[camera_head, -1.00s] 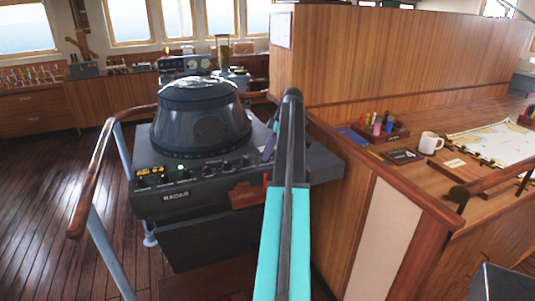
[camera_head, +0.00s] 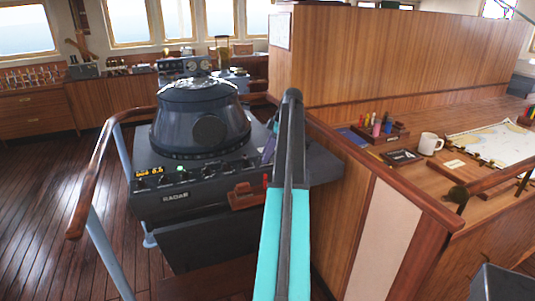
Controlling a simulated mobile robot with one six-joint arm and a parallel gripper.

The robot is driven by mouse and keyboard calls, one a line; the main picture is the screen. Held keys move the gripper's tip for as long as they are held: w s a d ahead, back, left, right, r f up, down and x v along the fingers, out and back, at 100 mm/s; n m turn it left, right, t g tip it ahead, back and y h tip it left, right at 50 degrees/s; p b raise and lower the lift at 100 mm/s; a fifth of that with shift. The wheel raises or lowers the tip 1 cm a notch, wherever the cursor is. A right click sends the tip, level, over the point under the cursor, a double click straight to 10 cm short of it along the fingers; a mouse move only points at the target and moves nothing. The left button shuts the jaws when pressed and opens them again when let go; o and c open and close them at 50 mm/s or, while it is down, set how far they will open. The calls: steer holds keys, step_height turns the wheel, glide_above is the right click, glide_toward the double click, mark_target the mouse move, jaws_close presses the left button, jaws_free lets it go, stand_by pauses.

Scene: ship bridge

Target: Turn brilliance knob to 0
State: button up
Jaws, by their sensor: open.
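The radar console (camera_head: 175,213) stands left of centre, with a dark domed hood (camera_head: 200,118) on top. A row of small dark knobs (camera_head: 207,171) runs along its sloped front panel. The lettering by the knobs is too small to read, so I cannot tell which is brilliance or where its pointer sits. My arm, teal below and dark above, rises in front of the console's right side. My gripper does not show; it may be hidden behind my arm.
A wooden handrail (camera_head: 88,190) curves round the console's left side. A wooden holder (camera_head: 247,198) is on the console front, beside my arm. A wooden partition (camera_head: 400,60) and a chart desk with a white mug (camera_head: 430,143) stand at the right. Open floor (camera_head: 50,170) lies at the left.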

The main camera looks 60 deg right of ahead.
steer(key=p+v, duration=0.1)
steer(key=v, duration=1.2)
steer(key=shift+r, duration=0.3)
steer(key=shift+s, duration=0.15)
steer(key=shift+r, duration=0.1)
